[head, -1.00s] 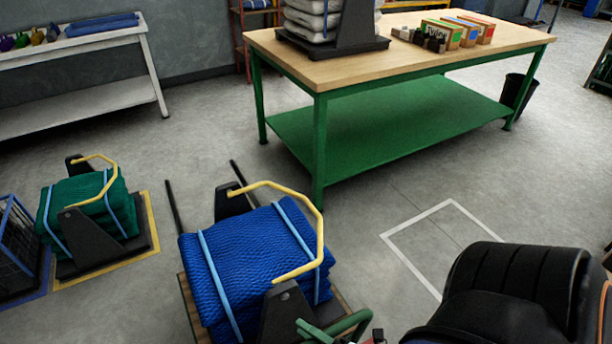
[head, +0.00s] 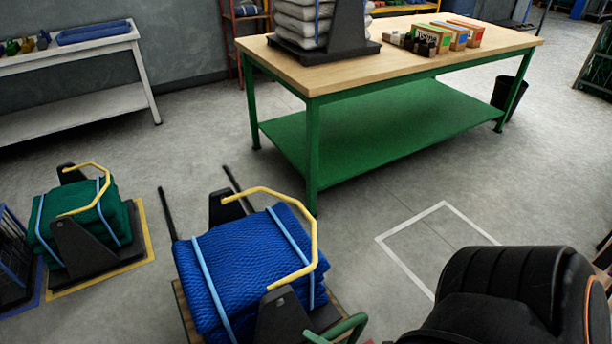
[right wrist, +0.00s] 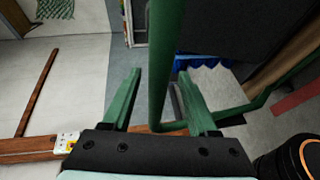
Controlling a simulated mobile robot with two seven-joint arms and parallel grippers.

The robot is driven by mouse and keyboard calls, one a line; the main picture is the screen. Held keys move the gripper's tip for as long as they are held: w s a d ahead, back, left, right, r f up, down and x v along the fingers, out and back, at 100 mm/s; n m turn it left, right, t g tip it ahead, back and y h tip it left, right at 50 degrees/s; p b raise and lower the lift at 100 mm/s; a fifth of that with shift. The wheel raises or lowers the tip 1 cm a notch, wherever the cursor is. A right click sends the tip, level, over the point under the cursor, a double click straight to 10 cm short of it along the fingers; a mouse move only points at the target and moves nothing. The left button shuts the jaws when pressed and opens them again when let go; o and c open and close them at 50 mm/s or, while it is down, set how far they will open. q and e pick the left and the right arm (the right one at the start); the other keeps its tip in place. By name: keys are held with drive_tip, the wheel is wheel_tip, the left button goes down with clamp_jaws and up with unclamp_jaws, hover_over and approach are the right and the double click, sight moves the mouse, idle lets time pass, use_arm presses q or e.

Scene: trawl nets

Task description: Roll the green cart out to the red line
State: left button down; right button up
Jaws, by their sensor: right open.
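A cart's green tube handle (head: 345,329) shows at the bottom of the head view, beside a wooden deck (head: 184,312) bearing a strapped blue net bundle (head: 245,265). In the right wrist view, my right gripper (right wrist: 165,88) is open, with green fingers on either side of an upright green tube (right wrist: 165,60). I cannot tell whether they touch it. Blue netting (right wrist: 200,62) shows behind. A reddish strip (right wrist: 296,100) lies at the right; I cannot tell whether it is the red line. My left gripper is out of view.
A green-legged workbench (head: 311,150) stands beyond the cart. A green net stack (head: 70,222) sits on a black base in a yellow floor outline at left. A white floor outline (head: 410,268) encloses bare floor right of the cart. A white table (head: 70,115) stands at back left.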

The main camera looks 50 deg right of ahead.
drive_tip(key=v, duration=0.9)
drive_tip(key=shift+s, duration=0.2)
